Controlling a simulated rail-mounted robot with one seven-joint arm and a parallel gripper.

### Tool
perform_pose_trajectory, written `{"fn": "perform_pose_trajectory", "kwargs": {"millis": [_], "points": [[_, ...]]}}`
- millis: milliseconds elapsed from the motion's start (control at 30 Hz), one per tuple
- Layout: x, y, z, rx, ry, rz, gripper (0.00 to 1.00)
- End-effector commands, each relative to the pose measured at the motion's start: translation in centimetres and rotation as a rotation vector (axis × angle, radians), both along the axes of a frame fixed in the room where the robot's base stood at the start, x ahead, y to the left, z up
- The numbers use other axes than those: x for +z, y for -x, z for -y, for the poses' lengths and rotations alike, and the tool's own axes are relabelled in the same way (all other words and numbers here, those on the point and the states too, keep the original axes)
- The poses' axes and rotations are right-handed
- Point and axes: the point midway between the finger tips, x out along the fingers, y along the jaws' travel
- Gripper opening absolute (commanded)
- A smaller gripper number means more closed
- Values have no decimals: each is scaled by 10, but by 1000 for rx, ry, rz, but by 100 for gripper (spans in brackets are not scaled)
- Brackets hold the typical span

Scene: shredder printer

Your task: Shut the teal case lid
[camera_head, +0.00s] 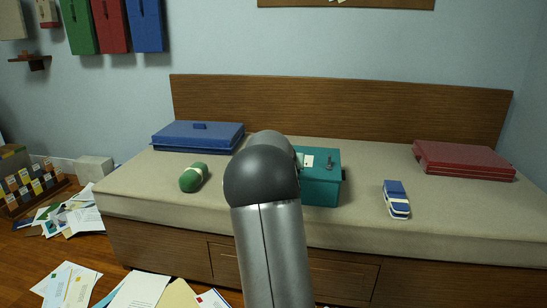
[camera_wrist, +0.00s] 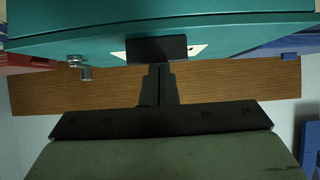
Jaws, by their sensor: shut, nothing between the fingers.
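The teal case (camera_head: 321,192) stands on the beige bench, right of the middle in the head view, partly hidden behind my arm. Its top bears a white label and a grey latch (camera_head: 330,163). The lid looks down or nearly down; I cannot tell whether it is flush. In the wrist view the case (camera_wrist: 230,32) fills the top edge, with the latch (camera_wrist: 83,70) at left. My gripper (camera_wrist: 158,50) is shut and empty, its dark tips in front of the label; I cannot tell whether they touch. My arm hides the gripper in the head view.
A blue case (camera_head: 197,137) and a green roll (camera_head: 194,177) lie left on the bench (camera_head: 440,212). A blue-and-white toy vehicle (camera_head: 396,199) and a red case (camera_head: 463,160) lie right. A wooden backboard (camera_head: 350,115) stands behind. Papers (camera_head: 140,291) cover the floor in front.

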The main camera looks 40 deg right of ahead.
Motion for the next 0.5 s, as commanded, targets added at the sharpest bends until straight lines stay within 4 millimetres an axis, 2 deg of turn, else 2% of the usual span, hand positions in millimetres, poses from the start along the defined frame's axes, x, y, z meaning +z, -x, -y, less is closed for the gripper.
{"fn": "perform_pose_trajectory", "kwargs": {"millis": [267, 367, 500], "points": [[8, -1, -2, 3, 1, 2, 0], [21, -2, -3, 5, 1, 2, 0], [48, -3, -5, 8, 0, 3, 0]]}}
